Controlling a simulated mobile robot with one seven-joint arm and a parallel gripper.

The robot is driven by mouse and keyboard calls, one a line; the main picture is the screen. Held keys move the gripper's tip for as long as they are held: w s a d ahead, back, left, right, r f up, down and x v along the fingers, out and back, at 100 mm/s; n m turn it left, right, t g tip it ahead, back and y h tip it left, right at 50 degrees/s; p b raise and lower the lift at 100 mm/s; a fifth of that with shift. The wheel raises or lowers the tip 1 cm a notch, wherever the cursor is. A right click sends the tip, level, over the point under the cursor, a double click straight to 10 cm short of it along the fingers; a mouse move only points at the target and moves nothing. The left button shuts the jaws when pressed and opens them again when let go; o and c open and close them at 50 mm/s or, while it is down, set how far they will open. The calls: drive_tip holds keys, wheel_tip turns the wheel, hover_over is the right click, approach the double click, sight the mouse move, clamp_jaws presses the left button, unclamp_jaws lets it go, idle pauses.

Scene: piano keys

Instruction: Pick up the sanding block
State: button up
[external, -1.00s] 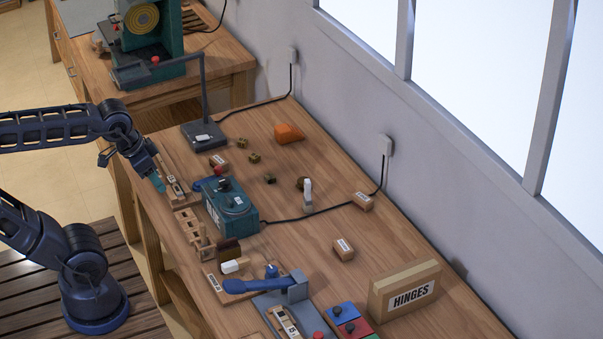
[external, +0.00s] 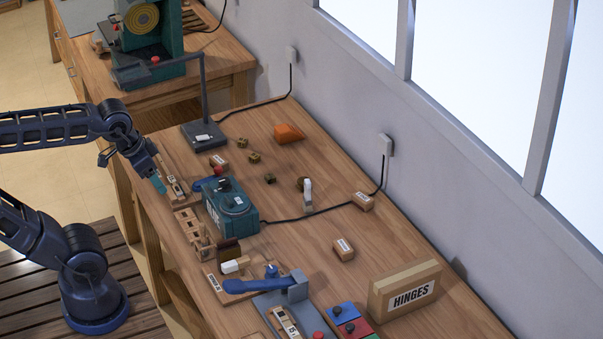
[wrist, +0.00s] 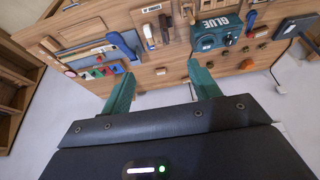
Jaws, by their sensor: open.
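I cannot say for sure which object is the sanding block. A likely one is the small dark brown block (external: 228,249) behind the white-topped piece (external: 236,265) near the table's front edge; a brown block (wrist: 165,28) shows in the wrist view too. My gripper (external: 157,183) hangs over the front edge of the table, to the far left of that block. In the wrist view my gripper (wrist: 160,72) has its two green fingers spread apart with nothing between them.
A blue-handled tool (external: 255,285) and a hinges box (external: 405,290) lie to the right. An orange block (external: 288,133) sits at the back.

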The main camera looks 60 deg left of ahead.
drive_tip(key=w+a+r+n+g, duration=0.1)
drive_tip(key=w+a+n, duration=0.25)
drive_tip(key=w, duration=0.45)
drive_tip(key=w+a+n, duration=0.2)
drive_tip(key=w+a, duration=0.3)
drive_tip(key=w, duration=0.2)
drive_tip(key=n+g, duration=0.4)
drive_tip(key=n, duration=1.1)
hover_over(219, 159)
wheel_tip(219, 159, down, 30)
drive_tip(key=f, duration=0.4)
drive_tip(key=shift+s+a+f, duration=0.1)
drive_tip(key=shift+a, duration=0.1)
drive_tip(key=shift+d+f, duration=0.15)
drive_tip(key=shift+f, duration=1.35)
drive_tip(key=shift+d+f, duration=0.15)
drive_tip(key=shift+f, duration=1.3)
drive_tip(key=c, duration=1.1)
